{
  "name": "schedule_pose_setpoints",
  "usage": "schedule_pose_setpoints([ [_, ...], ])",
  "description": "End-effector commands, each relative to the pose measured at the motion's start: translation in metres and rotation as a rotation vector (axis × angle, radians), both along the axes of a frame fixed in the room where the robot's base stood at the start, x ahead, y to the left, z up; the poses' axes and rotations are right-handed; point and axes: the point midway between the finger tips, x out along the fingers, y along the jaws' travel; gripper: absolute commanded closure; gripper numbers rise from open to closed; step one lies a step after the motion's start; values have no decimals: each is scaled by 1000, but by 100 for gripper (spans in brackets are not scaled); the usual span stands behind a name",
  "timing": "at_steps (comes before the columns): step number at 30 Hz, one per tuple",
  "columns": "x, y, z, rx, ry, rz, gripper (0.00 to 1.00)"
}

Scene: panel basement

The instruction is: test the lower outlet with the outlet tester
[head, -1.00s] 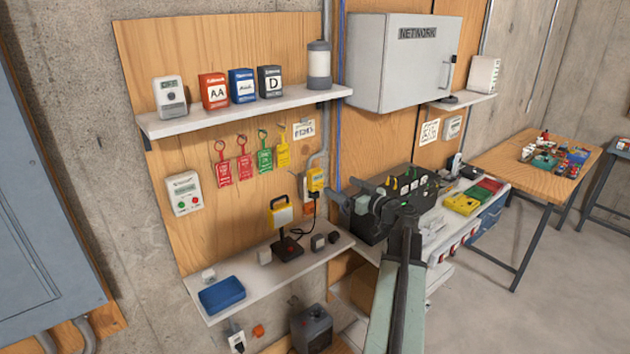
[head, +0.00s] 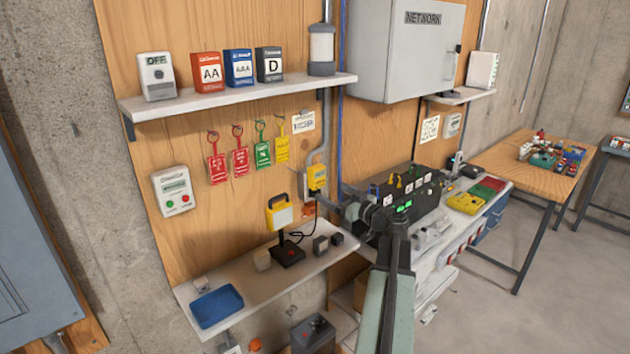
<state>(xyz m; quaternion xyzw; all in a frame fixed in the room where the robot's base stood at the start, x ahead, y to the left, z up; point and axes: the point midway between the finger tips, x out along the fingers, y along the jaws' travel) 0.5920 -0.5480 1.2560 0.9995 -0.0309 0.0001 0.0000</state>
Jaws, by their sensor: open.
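My gripper (head: 350,207) is open, seen small and partly merged with the dark unit behind it. A yellow device (head: 317,178) with a dark cord is on the wall panel just left of my gripper; it may be the outlet tester, but I cannot tell. A small orange piece (head: 308,210) shows below it. A white outlet-like plate (head: 232,349) is cut off by the bottom edge, under the lower shelf; it may be the lower outlet. A small orange item (head: 255,344) is beside it. My gripper appears empty.
The lower shelf (head: 262,300) holds a blue tray (head: 217,307), a yellow work lamp (head: 280,213) and small dark blocks. The dark unit (head: 412,212) and workbench lie behind my arm. A grey box (head: 313,334) stands below the shelf.

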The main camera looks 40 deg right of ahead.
Motion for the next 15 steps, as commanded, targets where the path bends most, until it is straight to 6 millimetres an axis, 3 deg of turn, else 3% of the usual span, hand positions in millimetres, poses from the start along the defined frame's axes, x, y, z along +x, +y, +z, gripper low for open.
schedule_pose_setpoints([
  [15, 67, -10, 0, 0, 0, -6, 7],
])
